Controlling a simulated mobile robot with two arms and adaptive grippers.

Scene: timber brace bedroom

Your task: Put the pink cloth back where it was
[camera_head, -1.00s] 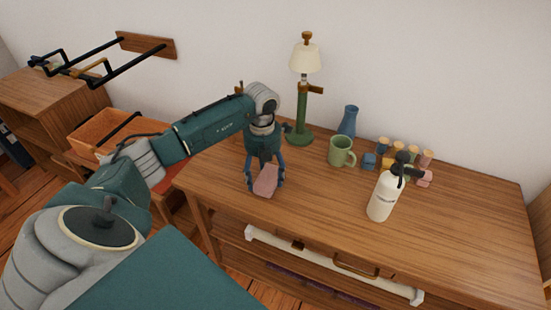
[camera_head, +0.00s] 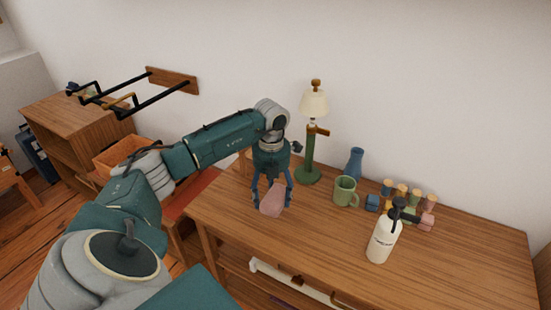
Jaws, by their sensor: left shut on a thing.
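The pink cloth (camera_head: 272,201) is a small folded piece held between the fingers of my left gripper (camera_head: 272,194). The gripper points down and is shut on it, over the left part of the wooden table (camera_head: 325,240). I cannot tell whether the cloth's lower edge touches the tabletop. My right gripper is not in view.
A green lamp (camera_head: 310,150) stands behind the gripper. A green mug (camera_head: 345,190), a blue vase (camera_head: 355,163), several small coloured blocks (camera_head: 402,195) and a white spray bottle (camera_head: 382,240) stand to the right. An orange crate (camera_head: 118,155) and a wall rack (camera_head: 172,80) are left.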

